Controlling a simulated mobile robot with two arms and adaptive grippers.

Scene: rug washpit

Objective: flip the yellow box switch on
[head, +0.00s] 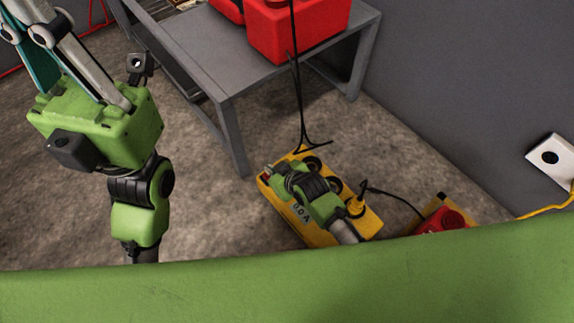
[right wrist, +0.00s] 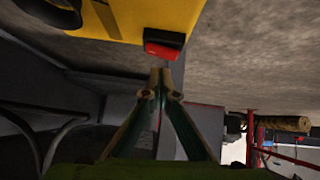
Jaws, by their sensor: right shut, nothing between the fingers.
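The yellow box (head: 372,222) lies on the floor, with round black sockets on top and a cable plugged in. Its red switch (head: 267,172) is at the far left end; it also shows in the right wrist view (right wrist: 163,42). I cannot tell which way it is tipped. My right gripper (head: 274,167) reaches over the box toward that end, its arm hiding part of the top. In the right wrist view its shut, empty fingers (right wrist: 161,80) point close to the switch; contact is unclear. My left gripper (head: 65,45) is up at the left, away from the box, its fingertips cut off or unclear.
A grey table (head: 228,70) with red containers (head: 300,30) stands behind the box; a black cable hangs from it. A red and yellow object (head: 440,218) lies to the right. A white wall outlet (head: 550,158) has a yellow cable. Floor left of the box is clear.

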